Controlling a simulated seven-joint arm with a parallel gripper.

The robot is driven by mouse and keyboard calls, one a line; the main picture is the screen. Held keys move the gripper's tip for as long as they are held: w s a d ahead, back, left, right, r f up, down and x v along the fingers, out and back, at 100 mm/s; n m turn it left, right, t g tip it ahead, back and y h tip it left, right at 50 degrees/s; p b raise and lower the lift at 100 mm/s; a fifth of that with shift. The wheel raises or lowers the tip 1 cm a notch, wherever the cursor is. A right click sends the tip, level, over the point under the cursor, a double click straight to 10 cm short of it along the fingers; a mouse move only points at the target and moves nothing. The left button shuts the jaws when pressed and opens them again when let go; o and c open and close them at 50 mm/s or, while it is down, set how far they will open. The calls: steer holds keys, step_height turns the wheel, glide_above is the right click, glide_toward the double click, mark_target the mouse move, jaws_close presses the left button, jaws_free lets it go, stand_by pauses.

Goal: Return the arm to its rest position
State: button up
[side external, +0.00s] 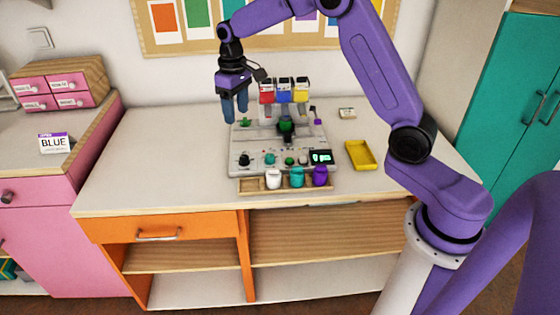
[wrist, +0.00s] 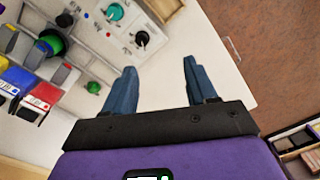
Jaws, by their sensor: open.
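My gripper (side external: 235,108) hangs from the purple arm at the left end of the bead board machine, above the worktop. Its two blue fingers are apart with nothing between them, which also shows in the wrist view (wrist: 158,85). The grey bead board machine (side external: 240,163) stands on the worktop, with knobs, a small display and a green round part in its middle. Red, blue and yellow bins (side external: 284,95) stand at its back. The wrist view shows the machine's knobs and bins at the left, beside the fingers.
A wooden tray (side external: 246,187) with white, teal and purple jars sits at the machine's front. A yellow tray (side external: 361,155) lies to its right. A "BLUE" card (side external: 54,143) and pink drawers (side external: 64,85) stand on the left counter. The worktop (side external: 150,160) left of the machine is clear.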

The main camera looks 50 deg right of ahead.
steer(key=s+a+r+n, duration=0.2)
steer(key=s+a+n, duration=0.15)
steer(key=s, duration=0.65)
steer(key=s+a+r+n, duration=0.2)
steer(key=s+a, duration=0.3)
steer(key=s, duration=0.4)
steer(key=s+d+f+n, duration=0.1)
steer(key=s+d+n, duration=0.1)
steer(key=s, duration=0.8)
steer(key=s+d+f+n, duration=0.1)
steer(key=s+d+n, duration=0.1)
steer(key=s, duration=0.8)
steer(key=shift+s+d, duration=0.25)
steer(key=shift+d, duration=0.25)
